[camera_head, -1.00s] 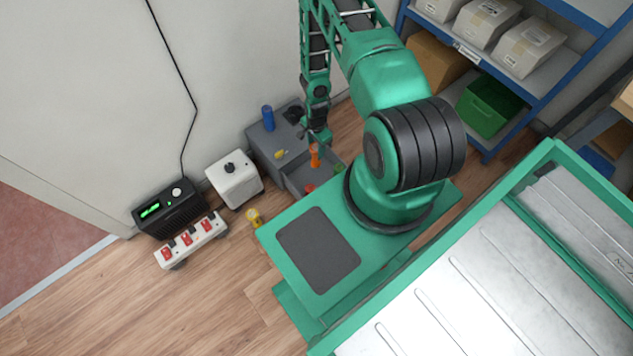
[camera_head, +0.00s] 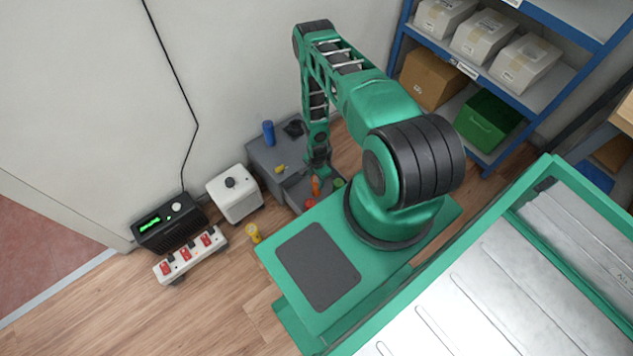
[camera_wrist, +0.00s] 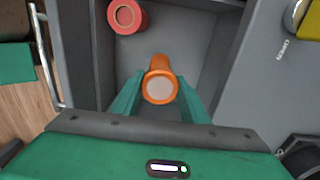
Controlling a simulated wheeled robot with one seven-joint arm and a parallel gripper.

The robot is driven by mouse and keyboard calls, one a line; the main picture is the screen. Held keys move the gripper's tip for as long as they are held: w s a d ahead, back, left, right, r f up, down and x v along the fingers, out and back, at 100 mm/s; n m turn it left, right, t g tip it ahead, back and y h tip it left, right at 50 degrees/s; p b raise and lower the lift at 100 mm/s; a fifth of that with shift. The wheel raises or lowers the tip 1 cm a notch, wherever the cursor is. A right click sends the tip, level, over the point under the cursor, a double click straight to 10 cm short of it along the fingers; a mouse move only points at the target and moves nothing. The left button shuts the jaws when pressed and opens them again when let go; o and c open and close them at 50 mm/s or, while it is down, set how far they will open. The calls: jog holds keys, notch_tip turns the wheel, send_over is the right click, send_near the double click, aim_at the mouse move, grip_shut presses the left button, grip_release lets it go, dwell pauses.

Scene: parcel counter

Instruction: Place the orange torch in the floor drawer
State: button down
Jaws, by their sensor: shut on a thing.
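My gripper (camera_wrist: 160,98) is shut on the orange torch (camera_wrist: 160,76), which stands roughly upright between the fingers in the wrist view. The torch also shows in the head view (camera_head: 315,186), below my arm. The open grey floor drawer (camera_wrist: 198,45) is beneath and around the torch in the wrist view. I cannot tell whether the torch touches the drawer's floor. A red cylindrical thing (camera_wrist: 127,16) is in the drawer at its far left; it also shows in the head view (camera_head: 310,205).
The grey cabinet (camera_head: 262,158) carries a blue cylinder (camera_head: 268,132) and a small yellow thing (camera_head: 280,169).

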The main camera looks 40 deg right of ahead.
jog(key=shift+f, duration=0.6)
jog(key=c, duration=1)
grip_release()
jog(key=shift+c, duration=0.2)
